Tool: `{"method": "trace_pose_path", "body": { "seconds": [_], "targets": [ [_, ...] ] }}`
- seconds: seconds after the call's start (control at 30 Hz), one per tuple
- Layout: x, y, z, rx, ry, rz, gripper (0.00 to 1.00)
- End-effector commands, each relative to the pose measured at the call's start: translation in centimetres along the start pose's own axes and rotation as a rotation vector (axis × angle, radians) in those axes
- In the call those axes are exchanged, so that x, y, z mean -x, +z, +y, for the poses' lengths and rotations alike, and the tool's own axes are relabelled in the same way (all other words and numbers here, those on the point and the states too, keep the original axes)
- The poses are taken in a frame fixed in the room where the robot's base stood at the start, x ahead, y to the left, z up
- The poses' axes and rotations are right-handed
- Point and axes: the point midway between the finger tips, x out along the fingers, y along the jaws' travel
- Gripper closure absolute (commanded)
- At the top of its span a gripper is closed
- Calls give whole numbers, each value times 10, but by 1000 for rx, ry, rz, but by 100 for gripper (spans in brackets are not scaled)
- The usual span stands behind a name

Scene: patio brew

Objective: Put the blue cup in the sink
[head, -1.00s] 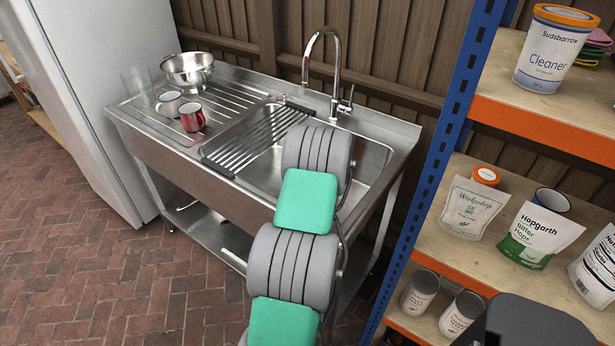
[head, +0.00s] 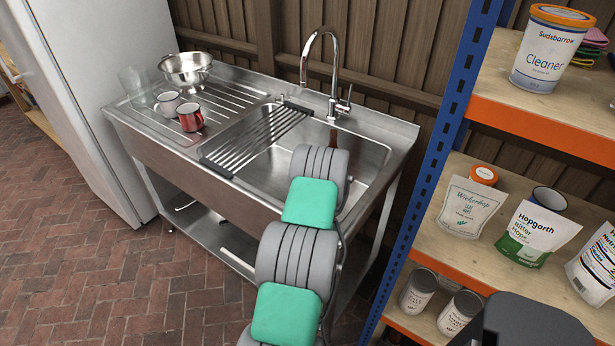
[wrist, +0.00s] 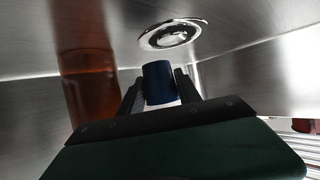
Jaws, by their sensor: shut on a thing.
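The blue cup (wrist: 158,80) shows in the wrist view between the two dark fingers of my gripper (wrist: 159,88), which is shut on it. The sink's metal walls surround them, and the round drain (wrist: 172,34) shows just beyond the cup. I cannot tell whether the cup touches the sink floor. In the head view the steel sink basin (head: 365,158) is in the middle, and my arm reaches into it. The gripper and cup are hidden there behind my arm and the basin's front wall.
A red mug (head: 190,118), a white mug (head: 168,104), a clear glass (head: 134,82) and a colander (head: 186,69) stand on the drainboard. The tap (head: 334,75) rises behind; a blue-posted shelf (head: 455,110) stands close on the right.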

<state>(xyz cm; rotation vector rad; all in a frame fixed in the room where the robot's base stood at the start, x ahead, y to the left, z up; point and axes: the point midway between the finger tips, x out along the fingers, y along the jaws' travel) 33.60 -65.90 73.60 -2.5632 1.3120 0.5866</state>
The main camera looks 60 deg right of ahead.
Motion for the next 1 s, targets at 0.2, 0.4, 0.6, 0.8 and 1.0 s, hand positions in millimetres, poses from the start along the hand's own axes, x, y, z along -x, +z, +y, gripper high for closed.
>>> {"method": "trace_pose_path", "body": {
  "seconds": [0.2, 0.4, 0.6, 0.8, 1.0],
  "targets": [
    [-3, 5, 0, 0, 0, 0, 98],
    [-3, 7, 0, 0, 0, 0, 98],
    [-3, 7, 0, 0, 0, 0, 46],
    [-3, 7, 0, 0, 0, 0, 38],
    [-1, 3, 0, 0, 0, 0, 38]
  ]
}}
